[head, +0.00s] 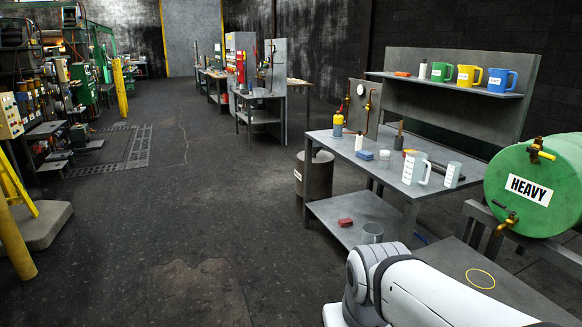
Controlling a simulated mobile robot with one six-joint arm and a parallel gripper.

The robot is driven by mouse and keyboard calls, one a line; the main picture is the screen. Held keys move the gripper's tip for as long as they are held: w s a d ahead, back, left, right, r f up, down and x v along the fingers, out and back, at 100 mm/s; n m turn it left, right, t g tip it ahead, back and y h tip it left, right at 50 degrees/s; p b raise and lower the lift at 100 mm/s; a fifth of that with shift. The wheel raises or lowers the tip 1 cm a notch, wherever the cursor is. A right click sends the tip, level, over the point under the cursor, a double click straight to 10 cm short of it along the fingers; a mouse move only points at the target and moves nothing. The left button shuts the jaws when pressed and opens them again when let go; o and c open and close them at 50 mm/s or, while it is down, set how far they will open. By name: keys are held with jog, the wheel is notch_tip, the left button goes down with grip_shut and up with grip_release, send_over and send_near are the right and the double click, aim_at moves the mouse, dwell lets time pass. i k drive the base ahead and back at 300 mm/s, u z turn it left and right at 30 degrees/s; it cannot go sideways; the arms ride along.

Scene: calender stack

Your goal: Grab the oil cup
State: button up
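Three handled cups with small white labels stand on the upper shelf of the workbench at the right: a green cup (441,72), a yellow cup (469,76) and a blue cup (502,81). Their labels are too small to read. A clear measuring jug (415,168) with a handle and a clear beaker (453,174) stand on the bench top. I cannot tell which one is the oil cup. My gripper is not in view.
The workbench (395,180) also holds bottles, a blue block (364,155) and a gauge panel (361,108). A green drum marked HEAVY (540,188) lies at the right, near a yellow ring (480,279). A dark bin (314,180) stands left of the bench. The middle floor is clear.

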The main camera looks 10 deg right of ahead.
aim_at(453, 170)
jog(key=z, duration=0.8)
jog(key=i, duration=1.6)
jog(key=z, duration=0.5)
jog(key=i, duration=0.95)
jog(key=z, duration=0.05)
